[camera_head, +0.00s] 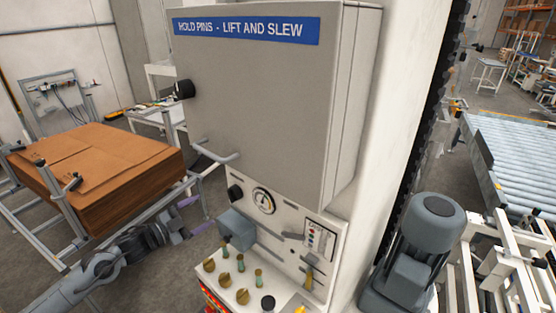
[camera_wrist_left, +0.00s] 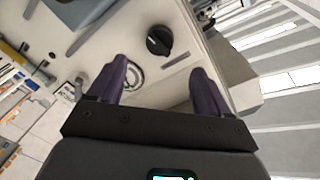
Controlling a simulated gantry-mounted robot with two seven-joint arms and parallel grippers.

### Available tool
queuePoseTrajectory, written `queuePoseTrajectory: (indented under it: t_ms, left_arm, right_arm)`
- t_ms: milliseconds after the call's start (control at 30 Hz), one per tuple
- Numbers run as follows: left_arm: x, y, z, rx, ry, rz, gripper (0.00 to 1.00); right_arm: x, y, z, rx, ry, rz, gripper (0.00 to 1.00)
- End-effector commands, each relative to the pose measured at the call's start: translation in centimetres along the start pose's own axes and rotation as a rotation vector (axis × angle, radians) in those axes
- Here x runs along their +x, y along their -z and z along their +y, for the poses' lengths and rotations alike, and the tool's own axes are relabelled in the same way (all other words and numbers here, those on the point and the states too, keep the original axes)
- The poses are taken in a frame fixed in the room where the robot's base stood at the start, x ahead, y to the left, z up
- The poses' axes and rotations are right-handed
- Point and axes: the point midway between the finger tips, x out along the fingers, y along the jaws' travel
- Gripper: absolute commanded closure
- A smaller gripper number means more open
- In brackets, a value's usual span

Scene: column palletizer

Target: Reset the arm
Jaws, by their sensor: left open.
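My left gripper (camera_head: 195,216) is at the lower left of the head view, left of the column's control panel. Its two purple-tipped fingers are spread apart with nothing between them. The fingers also show in the left wrist view (camera_wrist_left: 157,88), in front of a pale panel with a black knob (camera_wrist_left: 159,40) and a round gauge (camera_wrist_left: 134,76). My left arm (camera_head: 95,275) reaches in from the lower left. My right gripper is in neither view.
A grey cabinet (camera_head: 262,100) labelled "HOLD PINS - LIFT AND SLEW" fills the middle, with a handle (camera_head: 217,153) at its lower left. Below are a gauge (camera_head: 264,201) and several valves. A cardboard stack (camera_head: 110,165) stands left; a motor (camera_head: 415,250) and roller conveyor (camera_head: 515,150) stand right.

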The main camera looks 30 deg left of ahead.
Motion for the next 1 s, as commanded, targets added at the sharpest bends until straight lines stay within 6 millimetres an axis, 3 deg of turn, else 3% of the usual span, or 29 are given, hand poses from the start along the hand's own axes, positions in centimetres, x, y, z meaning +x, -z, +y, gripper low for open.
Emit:
queuePoseTrajectory:
  t_ms: [167, 267, 300, 367, 500, 600, 700, 833, 1000]
  left_arm:
    - [-0.7, -2.0, 3.5, -0.054, -0.027, -0.026, 0.21]
    - [-1.3, -3.4, 8.2, -0.136, -0.052, -0.038, 0.21]
    - [-1.6, -3.4, 10.6, -0.178, -0.065, -0.035, 0.21]
    - [-2.1, -2.9, 14.7, -0.252, -0.081, -0.025, 0.21]
    - [-3.9, -0.6, 24.8, -0.455, -0.086, -0.089, 0.21]
    - [-5.6, 1.6, 30.5, -0.585, -0.074, -0.215, 0.21]
    - [-7.7, 3.8, 34.5, -0.693, -0.066, -0.383, 0.21]
    - [-10.8, 6.2, 37.2, -0.788, -0.082, -0.605, 0.21]
    - [-14.7, 8.6, 38.3, -0.838, -0.146, -0.854, 0.21]
  right_arm:
    - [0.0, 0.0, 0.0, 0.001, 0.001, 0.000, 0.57]
    - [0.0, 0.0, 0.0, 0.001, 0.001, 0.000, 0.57]
    - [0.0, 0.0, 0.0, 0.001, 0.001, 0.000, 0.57]
    - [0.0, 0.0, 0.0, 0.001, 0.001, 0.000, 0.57]
    - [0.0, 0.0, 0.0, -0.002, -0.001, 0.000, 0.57]
    - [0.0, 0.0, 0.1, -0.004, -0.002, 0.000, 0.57]
    - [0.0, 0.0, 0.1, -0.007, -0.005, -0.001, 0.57]
    - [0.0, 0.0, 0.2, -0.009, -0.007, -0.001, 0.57]
    - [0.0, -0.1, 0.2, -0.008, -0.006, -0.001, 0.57]
